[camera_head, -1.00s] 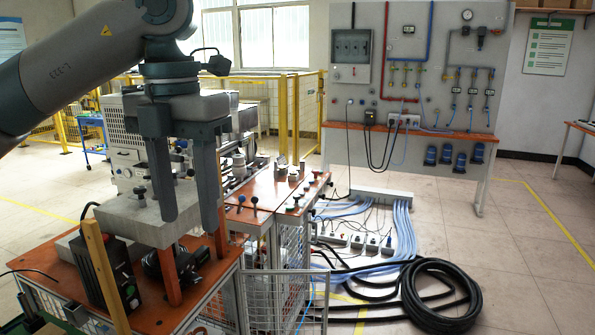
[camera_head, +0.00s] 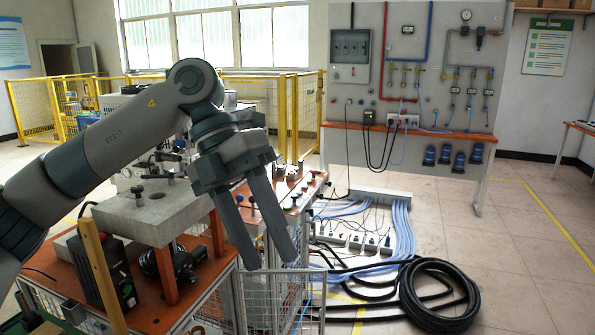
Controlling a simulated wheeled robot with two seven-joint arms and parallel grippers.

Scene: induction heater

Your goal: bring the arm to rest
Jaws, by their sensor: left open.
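My left arm comes in from the left, and my left gripper (camera_head: 274,266) hangs with its two fingers pointing down and slightly right. The fingers are apart with nothing between them. In the picture the gripper overlaps the right side of the orange-topped workbench (camera_head: 150,308) and the wire-mesh cage below it. The induction heater's grey block (camera_head: 152,215) stands raised on the bench, left of the fingers and partly hidden behind my arm. My right gripper is not in view.
A black control box (camera_head: 103,275) and a wooden post (camera_head: 104,270) stand at the bench's front left. A black hose coil (camera_head: 437,295) and blue hoses (camera_head: 403,225) lie on the floor. The right floor is clear.

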